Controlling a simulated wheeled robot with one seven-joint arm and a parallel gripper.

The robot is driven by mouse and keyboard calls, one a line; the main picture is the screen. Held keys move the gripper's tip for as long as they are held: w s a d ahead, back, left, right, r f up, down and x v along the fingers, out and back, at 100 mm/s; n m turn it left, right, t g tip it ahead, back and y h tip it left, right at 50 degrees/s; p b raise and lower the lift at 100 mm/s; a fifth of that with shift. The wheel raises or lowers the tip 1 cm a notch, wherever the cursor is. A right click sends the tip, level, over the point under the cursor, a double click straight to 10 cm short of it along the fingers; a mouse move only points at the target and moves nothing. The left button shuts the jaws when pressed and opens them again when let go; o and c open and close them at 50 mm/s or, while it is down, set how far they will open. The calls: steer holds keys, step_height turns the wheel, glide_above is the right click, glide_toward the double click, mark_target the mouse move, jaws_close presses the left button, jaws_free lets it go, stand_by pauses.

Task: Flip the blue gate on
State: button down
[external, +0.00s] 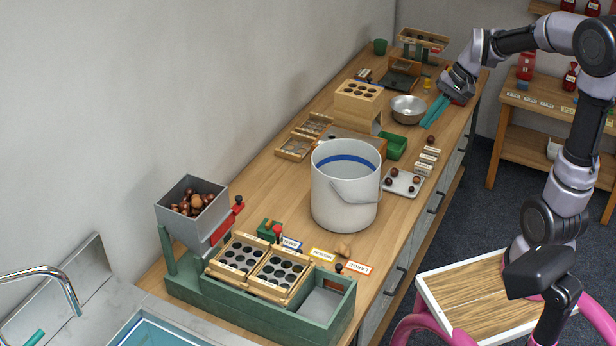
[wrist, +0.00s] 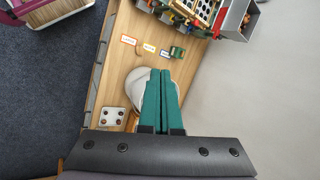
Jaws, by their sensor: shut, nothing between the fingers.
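I cannot make out a blue gate for certain in either view. A blue-edged label card (external: 291,243) stands beside the green sorting stand (external: 250,305) at the near end of the counter. The stand carries a grey hopper (external: 192,205) of chestnuts, a red lever (external: 238,205) and two trays with round holes (external: 242,257). My gripper (external: 428,122) has teal fingers, shut and empty, above the far half of the counter, just right of the metal bowl (external: 408,109). In the wrist view, my gripper (wrist: 161,75) covers part of the white bucket (wrist: 138,84).
The white bucket (external: 345,195) stands tall mid-counter. A wooden box with holes (external: 358,97), a green bin (external: 393,146) and a chestnut tray (external: 402,182) crowd around it. A shelf (external: 545,100) stands at the right.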

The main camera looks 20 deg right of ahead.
steer(key=w+a+f+m+g+y, duration=0.25)
steer(key=w+a+f, duration=0.25)
steer(key=a+f, duration=0.4)
steer(key=w+a+f+m+g+y, duration=0.2)
steer(key=w+a+f+y, duration=0.3)
steer(key=a+f, duration=0.4)
steer(key=w+a+f+m+t+y, duration=0.1)
steer(key=a+f+m+y, duration=0.1)
steer(key=f, duration=1)
steer(key=a+f+m+t+y, duration=0.1)
steer(key=a+f+m, duration=0.3)
steer(key=f, duration=0.8)
steer(key=shift+w+f+m+t+y, duration=0.3)
steer(key=shift+m+t, duration=0.35)
steer(key=shift+m, duration=0.5)
steer(key=shift+r, duration=0.1)
steer(key=a+r, duration=0.2)
steer(key=a, duration=1.1)
steer(key=shift+r, duration=0.15)
